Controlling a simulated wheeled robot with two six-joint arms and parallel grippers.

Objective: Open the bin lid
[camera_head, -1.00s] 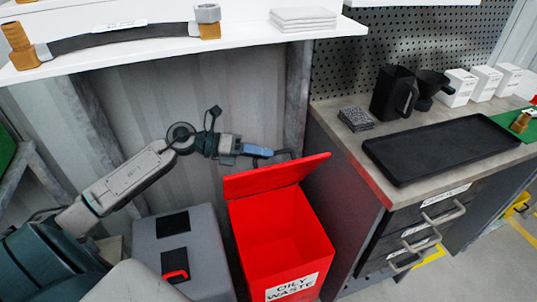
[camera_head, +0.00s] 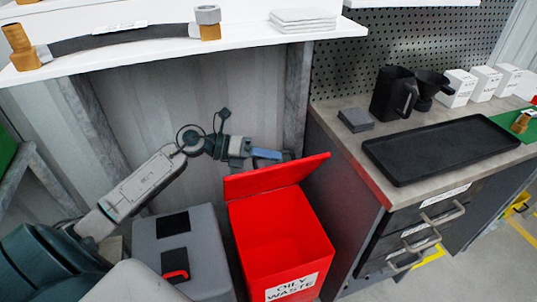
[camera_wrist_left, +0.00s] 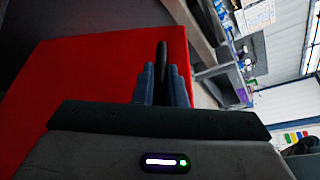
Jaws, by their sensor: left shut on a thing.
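The red oily waste bin (camera_head: 283,240) stands on the floor in the head view, its open top showing the red inside. Its red lid (camera_head: 275,177) is raised and tilted up at the back edge. The lid also fills the left of the left wrist view (camera_wrist_left: 90,85). My left gripper (camera_head: 278,155) is behind the lid's upper edge. In the wrist view its blue fingers are closed around a dark bar, which looks like the lid handle (camera_wrist_left: 162,62). The contact itself is partly hidden behind the lid. My right gripper is not in view.
A grey box (camera_head: 205,245) with black patches and a red handle stands left of the bin. A drawer cabinet with a black tray (camera_head: 440,148) stands close on the right. A white shelf (camera_head: 150,48) runs above my left arm.

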